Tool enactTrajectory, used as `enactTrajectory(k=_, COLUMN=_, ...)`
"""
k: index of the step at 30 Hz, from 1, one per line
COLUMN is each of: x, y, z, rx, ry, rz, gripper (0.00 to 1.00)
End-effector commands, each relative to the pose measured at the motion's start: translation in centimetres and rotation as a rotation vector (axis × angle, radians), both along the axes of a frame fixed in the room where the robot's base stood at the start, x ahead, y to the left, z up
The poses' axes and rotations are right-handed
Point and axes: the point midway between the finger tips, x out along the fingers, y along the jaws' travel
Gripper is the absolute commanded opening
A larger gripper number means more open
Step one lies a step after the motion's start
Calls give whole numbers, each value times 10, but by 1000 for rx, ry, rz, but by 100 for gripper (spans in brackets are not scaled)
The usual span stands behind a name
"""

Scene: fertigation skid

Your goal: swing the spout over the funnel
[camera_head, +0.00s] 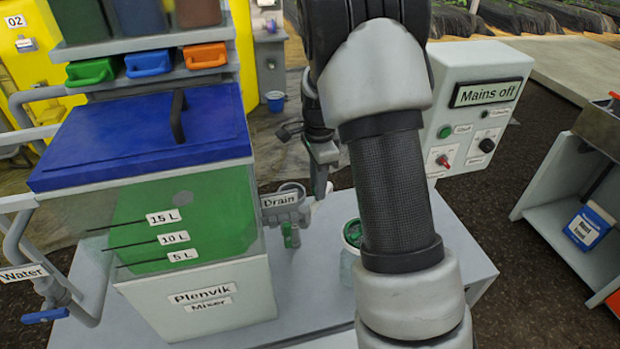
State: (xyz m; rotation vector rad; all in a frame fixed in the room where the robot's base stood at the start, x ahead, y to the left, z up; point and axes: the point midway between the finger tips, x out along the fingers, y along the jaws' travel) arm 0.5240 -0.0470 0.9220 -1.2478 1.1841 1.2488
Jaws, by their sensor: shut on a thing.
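My gripper (320,188) points down behind my arm, just right of the drain fitting. It is shut on a small pale part that seems to be the spout (317,205); the fingers and my arm hide most of it. A grey round-rimmed cup (291,189) behind the "Drain" label looks like the funnel, though I cannot be sure. The spout seems to lie beside this cup, to its right; whether any of it is above the cup I cannot tell. A green valve handle (288,234) hangs below the drain fitting.
The Plenvik mixer tank (195,300) with blue lid (150,138) stands left on the grey bench. A green-topped jar (351,236) is partly hidden by my arm. A "Mains off" control box (470,115) stands right. Bare bench (455,245) shows right of my arm.

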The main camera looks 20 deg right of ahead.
Motion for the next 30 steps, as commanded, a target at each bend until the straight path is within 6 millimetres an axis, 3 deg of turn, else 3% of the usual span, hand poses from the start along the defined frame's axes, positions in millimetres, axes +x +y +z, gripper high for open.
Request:
enactTrajectory(k=18, x=-36, y=-23, z=5, rx=-1, ry=-2, rz=-572, gripper=0)
enactTrajectory(k=30, x=-53, y=-25, z=3, rx=0, ry=-4, rz=-813, gripper=0)
